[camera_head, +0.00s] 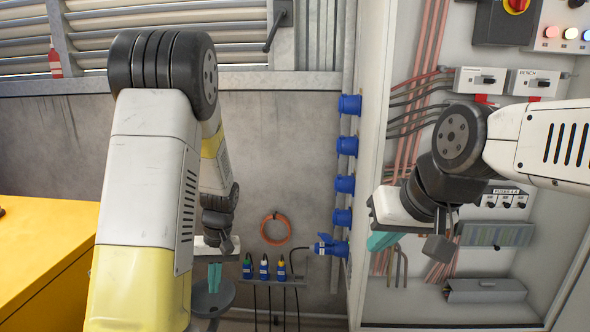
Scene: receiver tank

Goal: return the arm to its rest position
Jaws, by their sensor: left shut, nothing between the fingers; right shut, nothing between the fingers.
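My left arm comes in from the left and bends down. Its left gripper (214,277), with teal fingers, hangs in front of the grey wall, shut and empty. My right arm reaches in from the right in front of the open electrical cabinet. Its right gripper (381,241), also with teal fingers, is shut and empty near the cabinet's left edge. The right arm's links hide part of the cabinet's inside.
The open cabinet (376,165) holds switches, cables and a grey trunking piece (485,291). Blue sockets (345,184) line its left side. A rack with several plugs (264,269) and an orange cable coil (274,229) are on the wall. A yellow cabinet (45,245) stands left.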

